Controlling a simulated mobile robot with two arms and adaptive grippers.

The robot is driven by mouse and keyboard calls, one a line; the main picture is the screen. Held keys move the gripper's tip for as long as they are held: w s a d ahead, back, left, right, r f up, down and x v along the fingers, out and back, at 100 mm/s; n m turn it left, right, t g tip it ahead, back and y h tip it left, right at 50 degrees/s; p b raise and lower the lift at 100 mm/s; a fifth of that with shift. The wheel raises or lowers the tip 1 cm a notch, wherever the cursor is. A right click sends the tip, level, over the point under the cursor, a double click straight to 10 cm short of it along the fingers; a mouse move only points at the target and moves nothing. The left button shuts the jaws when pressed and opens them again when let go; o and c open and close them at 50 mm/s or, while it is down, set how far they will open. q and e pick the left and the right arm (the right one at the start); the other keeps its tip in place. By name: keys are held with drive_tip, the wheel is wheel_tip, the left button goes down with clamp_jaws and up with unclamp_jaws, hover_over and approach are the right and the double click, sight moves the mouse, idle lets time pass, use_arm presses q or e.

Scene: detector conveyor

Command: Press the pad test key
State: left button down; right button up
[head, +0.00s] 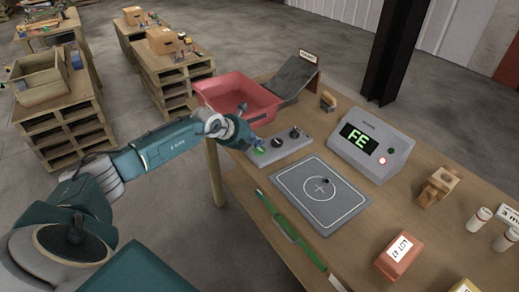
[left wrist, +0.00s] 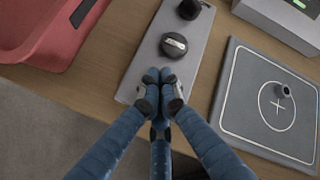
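A long grey control strip (head: 281,148) lies on the wooden table, with two dark knobs (head: 277,142) on its middle and far part. A green key (head: 260,151) shows at its near left end, right by my left gripper (head: 257,144). In the left wrist view the fingertips (left wrist: 160,78) are together, with nothing held. They are over the near end of the strip (left wrist: 150,60) and hide the key there. Whether they touch it cannot be told. A dark pad (head: 320,193) with a white cross and a small dark piece lies beside the strip. My right gripper is out of view.
A red tray (head: 237,92) stands left of the strip, a dark ramp (head: 290,77) behind it. A grey display box (head: 370,140) reading "FE" stands to the right. A green bar (head: 285,222) lies along the table's near edge. A red box (head: 399,256) is at the lower right.

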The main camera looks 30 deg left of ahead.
sight(258, 150)
use_arm(q)
wheel_tip(258, 150, up, 5)
drive_tip(key=p, duration=0.4)
idle(0.8)
